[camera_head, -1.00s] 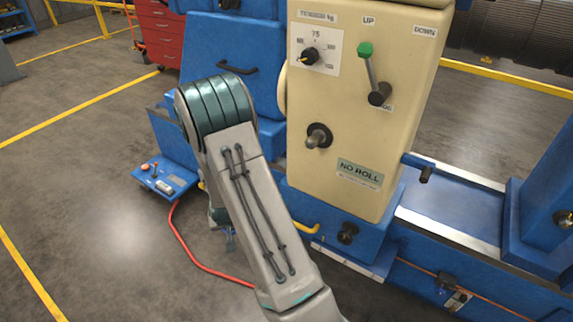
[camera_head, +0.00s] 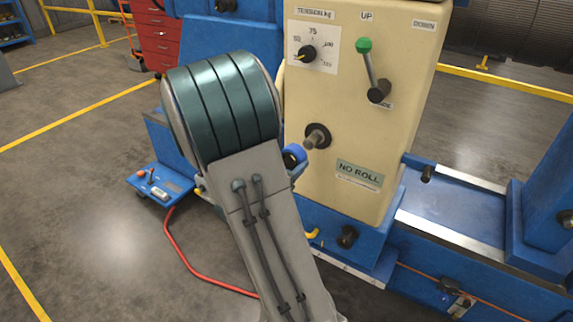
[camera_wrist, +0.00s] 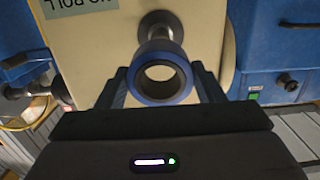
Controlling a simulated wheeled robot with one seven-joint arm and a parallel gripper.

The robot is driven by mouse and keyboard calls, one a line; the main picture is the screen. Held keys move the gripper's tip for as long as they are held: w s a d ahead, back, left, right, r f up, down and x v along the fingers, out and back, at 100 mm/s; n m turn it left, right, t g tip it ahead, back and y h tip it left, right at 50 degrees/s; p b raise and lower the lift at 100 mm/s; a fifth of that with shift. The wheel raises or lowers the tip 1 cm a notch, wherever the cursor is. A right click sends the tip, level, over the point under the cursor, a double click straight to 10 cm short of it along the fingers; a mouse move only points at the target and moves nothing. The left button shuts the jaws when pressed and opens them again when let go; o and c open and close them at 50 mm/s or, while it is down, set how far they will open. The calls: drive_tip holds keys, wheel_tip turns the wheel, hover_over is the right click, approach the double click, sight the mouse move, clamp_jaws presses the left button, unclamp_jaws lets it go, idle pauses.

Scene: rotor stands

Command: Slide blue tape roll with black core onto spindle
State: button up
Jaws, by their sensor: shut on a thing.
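The blue tape roll with a black core (camera_wrist: 160,102) is between the fingers of my gripper (camera_wrist: 160,88), which is shut on it. In the head view the roll (camera_head: 293,156) shows partly beside my arm, close to the left of the spindle tip. The metal spindle (camera_head: 316,137) sticks out of the cream panel (camera_head: 360,105). In the wrist view the spindle (camera_wrist: 158,23) shows beyond the roll's upper edge. The roll's open hole faces the wrist camera, and the spindle is not seen inside it. My fingers are mostly hidden by my arm in the head view.
The panel carries a green-knobbed lever (camera_head: 370,68), a dial (camera_head: 307,54) and a NO ROLL sign (camera_head: 359,175). A blue pedal box (camera_head: 158,189) with a red hose (camera_head: 177,258) stands on the floor at left. Open floor lies further left.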

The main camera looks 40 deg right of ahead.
sight(307, 146)
drive_tip(key=shift+b+x, duration=0.45)
drive_tip(key=shift+x, duration=1.8)
drive_tip(key=shift+w+d, duration=0.25)
drive_tip(key=shift+d, duration=0.3)
drive_tip(key=shift+w+d+f, duration=0.1)
drive_tip(key=shift+w+d, duration=0.05)
drive_tip(key=shift+d, duration=0.15)
drive_tip(key=shift+w+d+b, duration=0.1)
drive_tip(key=shift+d+b, duration=0.15)
drive_tip(key=shift+b, duration=0.05)
drive_tip(key=shift+b+x, duration=0.3)
drive_tip(key=shift+x, duration=1.1)
drive_tip(key=shift+w+d, duration=0.1)
drive_tip(key=shift+d, duration=0.1)
drive_tip(key=shift+b+x, duration=0.3)
drive_tip(key=shift+x, duration=0.55)
drive_tip(key=o, duration=1.3)
drive_tip(key=shift+f, duration=0.1)
